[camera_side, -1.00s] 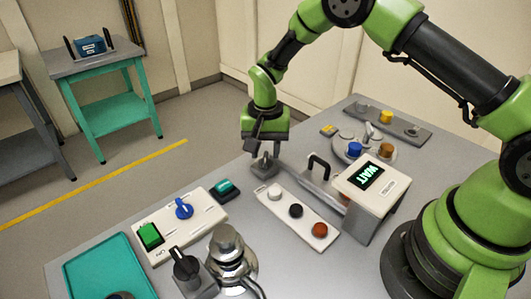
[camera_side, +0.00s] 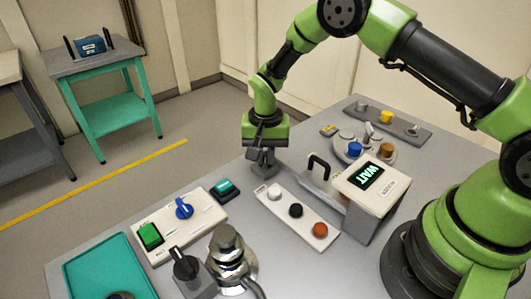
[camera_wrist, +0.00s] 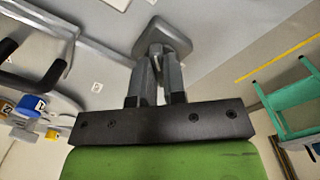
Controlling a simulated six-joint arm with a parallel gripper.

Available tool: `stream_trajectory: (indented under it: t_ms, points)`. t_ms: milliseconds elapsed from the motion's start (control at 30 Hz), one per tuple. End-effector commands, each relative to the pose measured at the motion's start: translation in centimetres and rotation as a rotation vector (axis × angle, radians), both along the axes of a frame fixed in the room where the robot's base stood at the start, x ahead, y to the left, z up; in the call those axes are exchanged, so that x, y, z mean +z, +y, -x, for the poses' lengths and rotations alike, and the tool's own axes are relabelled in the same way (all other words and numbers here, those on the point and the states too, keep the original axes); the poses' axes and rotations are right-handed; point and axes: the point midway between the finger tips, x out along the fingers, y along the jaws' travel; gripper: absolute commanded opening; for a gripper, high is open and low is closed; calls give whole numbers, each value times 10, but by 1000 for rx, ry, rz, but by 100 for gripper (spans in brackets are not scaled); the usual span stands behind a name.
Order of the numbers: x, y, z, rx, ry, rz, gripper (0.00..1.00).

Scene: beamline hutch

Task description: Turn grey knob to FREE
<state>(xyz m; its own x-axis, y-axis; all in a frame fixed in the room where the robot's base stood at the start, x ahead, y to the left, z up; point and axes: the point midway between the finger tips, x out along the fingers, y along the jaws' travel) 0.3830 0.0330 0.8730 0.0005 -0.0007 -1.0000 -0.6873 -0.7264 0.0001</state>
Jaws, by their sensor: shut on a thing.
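The grey knob (camera_wrist: 157,48) stands on a small grey base (camera_side: 266,173) on the bench, left of the black-handled drawer. My gripper (camera_side: 263,158) points down over the base, with its fingers closed around the knob. In the wrist view the two fingers (camera_wrist: 156,58) meet at the knob in front of the base plate. The fingers hide most of the knob. I cannot read a FREE mark or tell which way the knob points.
Close by are a teal button box (camera_side: 225,189), a white strip with white, black and brown knobs (camera_side: 322,238) and the handled drawer (camera_side: 316,178). The WAIT display box (camera_side: 372,194) stands to the right. A panel with a blue knob (camera_side: 172,227) lies toward the front left.

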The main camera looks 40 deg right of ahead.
Motion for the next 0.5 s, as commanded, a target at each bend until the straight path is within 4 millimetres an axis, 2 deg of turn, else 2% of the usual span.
stream_trajectory:
  t_ms: [267,500]
  points:
    - [0,0,0,147,1,-1,0]
    - [1,0,0,364,0,-1,0]
